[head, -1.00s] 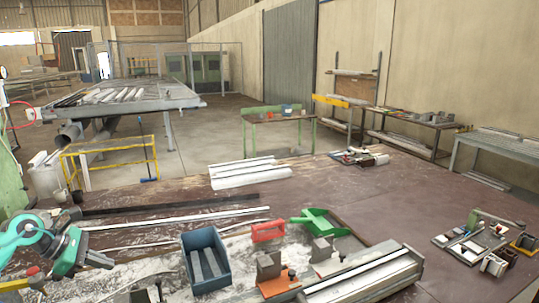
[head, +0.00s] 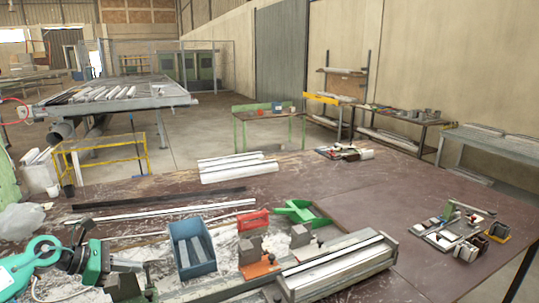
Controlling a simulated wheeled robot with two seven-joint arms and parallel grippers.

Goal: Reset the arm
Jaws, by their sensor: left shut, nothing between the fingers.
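My left arm comes in from the left edge in the head view, turquoise with a green and dark wrist. My left gripper (head: 128,265) is low at the left, above the near part of the brown bench (head: 345,200). It is shut with nothing in it. It is left of the blue bin (head: 192,248), apart from it. My right gripper is not in view.
The blue bin holds grey bars. Near it are a red-based clamp (head: 259,262), a red handled piece (head: 254,219), a green scoop-like piece (head: 300,211) and a long aluminium profile fixture (head: 338,267). Small parts (head: 462,235) lie at the right. The bench's middle right is clear.

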